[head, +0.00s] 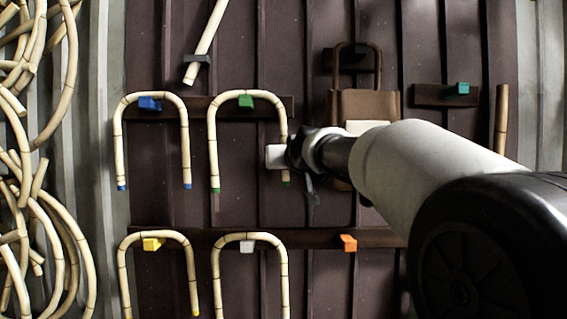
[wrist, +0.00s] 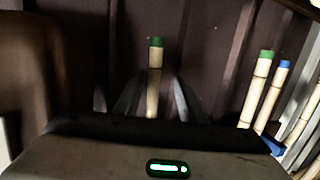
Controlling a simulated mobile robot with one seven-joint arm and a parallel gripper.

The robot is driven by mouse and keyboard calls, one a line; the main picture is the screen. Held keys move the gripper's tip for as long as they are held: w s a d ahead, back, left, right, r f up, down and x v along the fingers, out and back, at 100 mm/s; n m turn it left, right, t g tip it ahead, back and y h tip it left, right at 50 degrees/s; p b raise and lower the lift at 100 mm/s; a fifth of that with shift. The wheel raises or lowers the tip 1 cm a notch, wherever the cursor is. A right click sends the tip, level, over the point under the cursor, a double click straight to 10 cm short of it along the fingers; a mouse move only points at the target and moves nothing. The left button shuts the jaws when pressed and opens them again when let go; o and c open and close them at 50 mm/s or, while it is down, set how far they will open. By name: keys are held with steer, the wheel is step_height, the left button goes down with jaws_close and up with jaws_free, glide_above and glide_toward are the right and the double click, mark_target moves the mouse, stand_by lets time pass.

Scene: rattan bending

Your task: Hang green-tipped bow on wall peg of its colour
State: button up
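The green-tipped bow (head: 213,140) is a pale, dark-banded rattan arch. In the head view its top lies over the green peg (head: 246,101), with both legs hanging down and green ends. My gripper (head: 276,157) is at its right leg. In the wrist view one green-tipped leg (wrist: 154,85) stands between my two fingers (wrist: 153,98), with a gap seen on both sides, so the gripper looks open. The other green-tipped leg (wrist: 257,85) is to the right there. The exact contact of bow and peg is too small to tell.
A blue-tipped bow hangs on the blue peg (head: 150,103) to the left. Bows also hang on the yellow peg (head: 153,244) and white peg (head: 248,247) below. The orange peg (head: 348,243) and teal peg (head: 462,88) are bare. Rattan coils (head: 50,230) fill the left edge.

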steer(key=b+v, duration=0.2)
steer(key=v, duration=1.5)
steer(key=shift+s, duration=0.2)
steer(key=shift+s+b, duration=0.1)
steer(key=shift+b, duration=0.2)
steer(key=s+b, duration=0.2)
steer(key=s, duration=0.6)
steer(key=shift+s+b, duration=0.35)
steer(key=shift+s, duration=0.05)
